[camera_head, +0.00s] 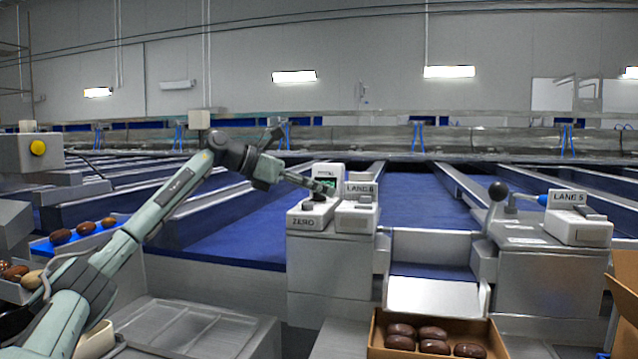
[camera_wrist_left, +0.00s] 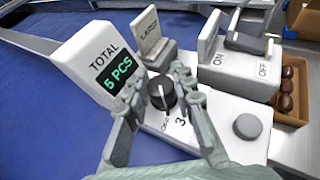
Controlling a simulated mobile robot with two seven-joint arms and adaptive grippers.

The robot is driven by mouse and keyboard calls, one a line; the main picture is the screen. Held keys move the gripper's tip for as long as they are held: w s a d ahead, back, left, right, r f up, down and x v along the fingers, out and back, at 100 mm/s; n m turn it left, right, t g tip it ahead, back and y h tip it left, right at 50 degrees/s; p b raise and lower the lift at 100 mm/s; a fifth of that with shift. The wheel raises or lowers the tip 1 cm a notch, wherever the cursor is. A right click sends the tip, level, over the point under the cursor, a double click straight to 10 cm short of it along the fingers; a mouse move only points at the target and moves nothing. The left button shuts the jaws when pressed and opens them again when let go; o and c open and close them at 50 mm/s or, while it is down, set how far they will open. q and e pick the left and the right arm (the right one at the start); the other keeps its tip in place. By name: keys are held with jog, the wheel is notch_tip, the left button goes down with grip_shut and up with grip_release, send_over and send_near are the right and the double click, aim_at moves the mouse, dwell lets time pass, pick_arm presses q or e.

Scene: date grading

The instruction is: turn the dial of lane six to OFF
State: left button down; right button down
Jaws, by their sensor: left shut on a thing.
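The dial of lane six is a black round knob (camera_wrist_left: 161,93) with a white pointer line, seen in the left wrist view. The line runs roughly up and down in the picture. Just below the knob are a small label, hard to read, and a "3". My left gripper (camera_wrist_left: 158,76) has one finger on each side of the knob and is shut on it. In the head view my left gripper (camera_head: 322,188) reaches the lane six station and largely hides the dial. The LANE 6 sign (camera_head: 360,188) stands right beside it. My right gripper is not in view.
Close to the dial are a TOTAL display (camera_wrist_left: 110,72) reading 5 PCS, a switch block (camera_wrist_left: 237,60) marked ON and OFF, and a grey round button (camera_wrist_left: 247,126). The LANE 5 station (camera_head: 578,220) is at the right. A cardboard box (camera_head: 377,340) of dates stands in front.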

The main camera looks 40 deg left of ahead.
pick_arm(q)
jog(key=shift+m+g+h, duration=1.3)
jog(key=shift+m+h, duration=0.4)
jog(key=shift+m, duration=0.2)
jog(key=c, duration=1.2)
grip_release()
jog(key=shift+v, duration=6)
